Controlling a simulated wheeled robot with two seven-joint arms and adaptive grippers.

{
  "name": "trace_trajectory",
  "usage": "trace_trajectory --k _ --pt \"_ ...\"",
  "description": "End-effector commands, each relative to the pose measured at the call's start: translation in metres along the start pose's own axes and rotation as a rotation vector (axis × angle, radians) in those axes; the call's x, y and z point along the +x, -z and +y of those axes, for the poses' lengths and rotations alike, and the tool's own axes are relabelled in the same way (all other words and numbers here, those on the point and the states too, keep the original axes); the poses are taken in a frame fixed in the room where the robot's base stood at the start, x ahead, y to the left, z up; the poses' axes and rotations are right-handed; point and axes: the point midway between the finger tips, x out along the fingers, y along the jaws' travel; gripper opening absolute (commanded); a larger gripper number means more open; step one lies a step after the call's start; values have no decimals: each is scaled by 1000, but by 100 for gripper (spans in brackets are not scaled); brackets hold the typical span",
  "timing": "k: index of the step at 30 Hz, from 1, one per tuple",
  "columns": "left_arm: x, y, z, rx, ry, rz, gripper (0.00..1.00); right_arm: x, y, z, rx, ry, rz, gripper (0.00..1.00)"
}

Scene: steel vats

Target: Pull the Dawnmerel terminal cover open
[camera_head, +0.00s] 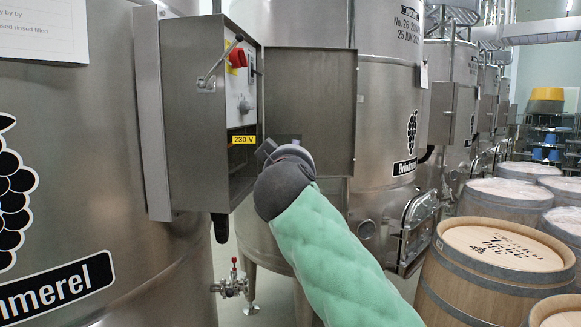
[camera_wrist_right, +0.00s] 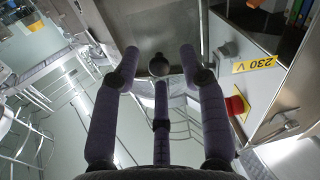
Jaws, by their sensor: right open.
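The Dawnmerel vat (camera_head: 60,150) fills the left of the head view, its name partly cut off. Its steel control box (camera_head: 185,110) has a red switch (camera_head: 237,58) and a yellow 230 V label (camera_head: 243,139). Below the label a recess (camera_head: 243,160) looks open, with coloured parts inside. A flat steel door (camera_head: 310,95) stands swung out to the box's right. My right gripper (camera_head: 270,151) is in front of the box's lower right edge. In the wrist view its fingers (camera_wrist_right: 160,62) are spread around a dark round knob (camera_wrist_right: 159,65); contact is unclear. Which panel carries the knob is unclear.
A second steel vat (camera_head: 385,45) stands close behind the door. Wooden barrels (camera_head: 505,250) crowd the lower right. A valve (camera_head: 232,284) sticks out low beneath the box. The 230 V label (camera_wrist_right: 255,63) and red switch (camera_wrist_right: 237,105) are right of the fingers in the wrist view.

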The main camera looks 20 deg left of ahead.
Motion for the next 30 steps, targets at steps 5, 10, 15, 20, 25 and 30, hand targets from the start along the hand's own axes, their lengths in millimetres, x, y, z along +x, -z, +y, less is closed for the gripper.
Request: trace_trajectory --k 5,10,15,20,25,30 --pt "0 0 0 0 0 0 40 -17 1 0 0 1 1 43" --pt "0 0 0 0 0 0 40 -37 1 1 1 1 1 43" --pt "0 0 0 0 0 0 40 -59 0 0 0 1 2 43" --pt "0 0 0 0 0 0 40 -81 1 0 0 1 3 43" --pt "0 0 0 0 0 0 40 -101 0 0 0 1 2 43" --pt "0 0 0 0 0 0 40 -111 0 0 0 0 1 43"
